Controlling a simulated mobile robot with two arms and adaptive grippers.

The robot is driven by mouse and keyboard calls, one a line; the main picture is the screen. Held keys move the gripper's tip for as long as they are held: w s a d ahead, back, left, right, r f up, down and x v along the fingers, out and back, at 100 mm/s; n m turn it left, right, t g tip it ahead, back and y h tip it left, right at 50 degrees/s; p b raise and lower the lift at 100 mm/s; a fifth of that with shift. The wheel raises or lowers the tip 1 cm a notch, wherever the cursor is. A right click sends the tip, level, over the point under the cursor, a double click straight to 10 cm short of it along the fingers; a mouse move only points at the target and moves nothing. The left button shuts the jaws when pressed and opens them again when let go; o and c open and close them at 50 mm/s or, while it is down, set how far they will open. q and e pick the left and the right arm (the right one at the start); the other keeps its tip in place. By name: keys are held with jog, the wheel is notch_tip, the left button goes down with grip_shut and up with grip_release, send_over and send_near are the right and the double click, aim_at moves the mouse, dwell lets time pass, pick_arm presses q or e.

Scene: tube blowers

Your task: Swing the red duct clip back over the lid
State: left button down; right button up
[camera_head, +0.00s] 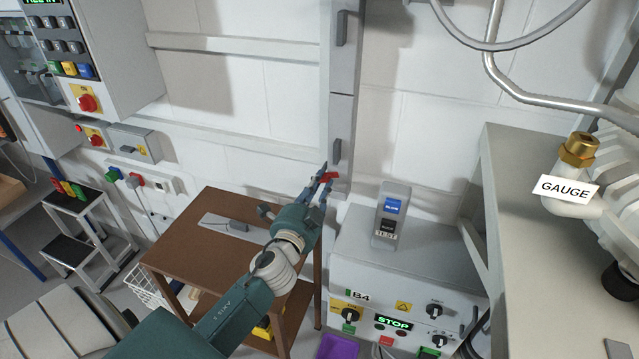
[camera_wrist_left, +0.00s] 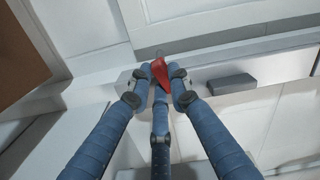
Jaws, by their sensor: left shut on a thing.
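The red duct clip (camera_head: 331,176) shows as a small red piece at the tip of my left gripper (camera_head: 323,181), in front of the grey vertical duct (camera_head: 342,125). In the left wrist view the red clip (camera_wrist_left: 161,70) sits between the blue fingertips of my left gripper (camera_wrist_left: 159,80), which are shut on it. The clip stands out from the duct's pale face there; the fingers hide part of it. I cannot tell which face of the duct is the lid. My right gripper is not in view.
A brown table (camera_head: 205,243) stands under my left arm. A grey box marked B4 (camera_head: 405,265) with a test switch unit (camera_head: 391,215) on top stands right of the gripper. Dark handles (camera_head: 342,28) project from the duct above. A grey bench (camera_head: 540,220) fills the right side.

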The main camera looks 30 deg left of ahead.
pick_arm(q)
jog(key=shift+r+m, duration=0.1)
jog(key=shift+m, duration=1.9)
jog(key=c, duration=1.6)
grip_release()
jog(key=shift+w, duration=0.1)
jog(key=shift+f, duration=0.25)
jog(key=v, duration=1.2)
jog(key=shift+a, duration=0.1)
